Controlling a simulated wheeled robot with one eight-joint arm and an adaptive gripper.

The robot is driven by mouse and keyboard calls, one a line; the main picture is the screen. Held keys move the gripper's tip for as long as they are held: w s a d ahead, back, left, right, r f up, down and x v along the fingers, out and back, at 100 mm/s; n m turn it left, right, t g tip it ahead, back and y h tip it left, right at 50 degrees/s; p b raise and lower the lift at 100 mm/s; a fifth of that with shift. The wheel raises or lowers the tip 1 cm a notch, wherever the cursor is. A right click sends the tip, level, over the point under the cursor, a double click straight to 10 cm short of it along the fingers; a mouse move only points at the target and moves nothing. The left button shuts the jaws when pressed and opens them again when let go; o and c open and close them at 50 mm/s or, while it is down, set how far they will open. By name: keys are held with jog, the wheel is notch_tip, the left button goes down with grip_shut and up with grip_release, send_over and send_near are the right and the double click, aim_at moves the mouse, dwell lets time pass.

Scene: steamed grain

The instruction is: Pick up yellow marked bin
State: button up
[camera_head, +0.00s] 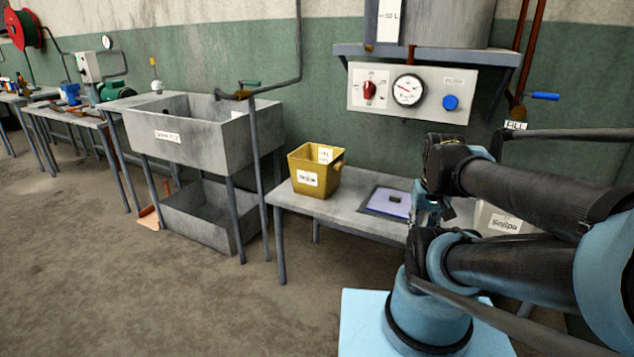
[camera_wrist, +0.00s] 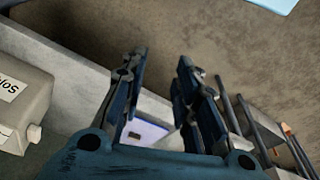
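A yellow bin (camera_head: 316,171) with white labels on its front and inside stands upright on the grey table (camera_head: 345,205), near the table's left end. It is not clearly seen in the wrist view. My gripper (camera_wrist: 155,85) is open, its two fingers apart with nothing between them. In the head view my arm is at the right, to the right of the yellow bin and apart from it, and the gripper's fingers are mostly hidden there.
A light pad (camera_head: 385,203) with a small dark block lies on the table right of the bin. A grey sink (camera_head: 205,138) and vertical pipe (camera_head: 257,160) stand left.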

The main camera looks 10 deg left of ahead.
jog(key=w+a+r+m+t+y, duration=0.1)
jog(key=w+a+r+m+y, duration=0.3)
jog(key=w+a, duration=0.4)
jog(key=w+a+r+m+y, duration=0.25)
jog(key=w+a+m, duration=0.3)
jog(key=w, duration=0.55)
jog(key=m+t+y, duration=0.1)
jog(key=m+y, duration=0.5)
jog(key=m, duration=0.7)
send_near(305, 161)
jog(key=x, duration=0.4)
jog(key=shift+a, duration=0.2)
jog(key=shift+f+x, duration=0.25)
jog(key=shift+x, duration=2.35)
jog(key=shift+w+d, duration=0.15)
jog(key=shift+d, duration=0.05)
grip_shut()
jog(key=shift+r, duration=0.1)
